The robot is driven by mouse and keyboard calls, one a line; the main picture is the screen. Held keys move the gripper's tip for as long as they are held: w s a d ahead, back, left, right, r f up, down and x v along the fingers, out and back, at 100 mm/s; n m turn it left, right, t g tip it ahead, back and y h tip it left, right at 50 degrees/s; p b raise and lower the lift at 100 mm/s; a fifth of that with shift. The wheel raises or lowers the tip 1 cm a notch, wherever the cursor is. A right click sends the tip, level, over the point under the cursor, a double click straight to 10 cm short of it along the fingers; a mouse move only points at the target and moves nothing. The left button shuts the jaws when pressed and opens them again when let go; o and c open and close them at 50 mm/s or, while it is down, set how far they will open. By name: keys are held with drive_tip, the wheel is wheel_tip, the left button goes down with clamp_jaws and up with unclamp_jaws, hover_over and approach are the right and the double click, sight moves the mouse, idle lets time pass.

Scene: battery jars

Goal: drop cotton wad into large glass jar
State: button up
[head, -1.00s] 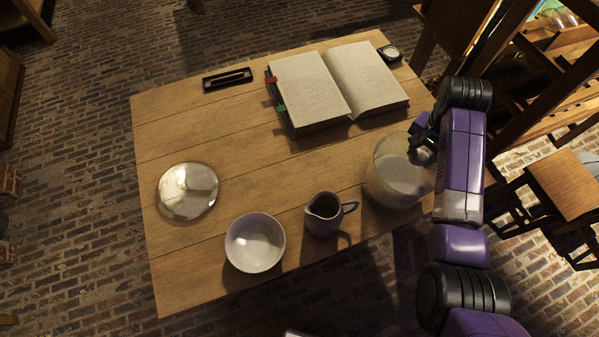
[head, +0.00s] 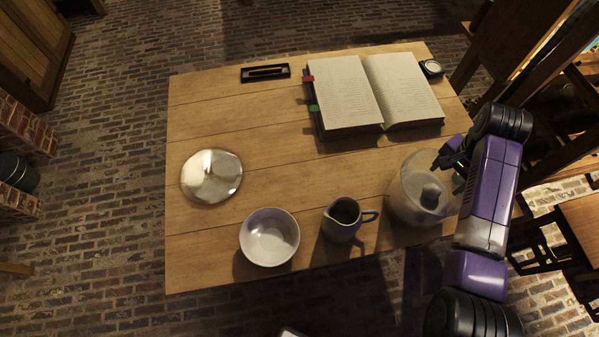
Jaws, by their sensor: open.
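The large glass jar (head: 404,198) stands upright and uncovered at the right front of the table. A grey rounded lump (head: 432,196), which looks like the cotton wad, shows within the jar's outline; whether it rests on the bottom is hard to tell through the glass. My gripper (head: 443,161) is open above the right side of the jar's mouth, apart from the lump. The arm reaches in from the right.
A round glass lid (head: 211,176) lies at the left. A white bowl (head: 269,237) and a small jug (head: 342,222) stand along the front edge. An open book (head: 375,92), a pen tray (head: 265,72) and a small round dial (head: 431,68) lie at the back. The table's middle (head: 270,150) is clear.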

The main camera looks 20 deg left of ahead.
wheel_tip(320, 180, up, 7)
drive_tip(key=b, duration=0.1)
drive_tip(key=shift+s+a+r, duration=0.2)
drive_tip(key=shift+s+a, duration=0.05)
drive_tip(key=shift+s, duration=0.15)
drive_tip(key=w+a+r+n+t, duration=0.1)
drive_tip(key=w+r+n+t, duration=0.25)
drive_tip(key=w+t, duration=0.45)
drive_tip(key=s+n+t+b, duration=0.1)
drive_tip(key=s+t+b, duration=0.1)
drive_tip(key=s, duration=2.3)
drive_tip(key=s+d+f+n+t+b, duration=0.1)
drive_tip(key=s+n+t+b, duration=0.1)
drive_tip(key=s, duration=2.3)
drive_tip(key=shift+s+d+t+y+b, duration=0.35)
drive_tip(key=shift+t+b, duration=0.45)
drive_tip(key=shift+b, duration=0.4)
drive_tip(key=shift+f, duration=0.1)
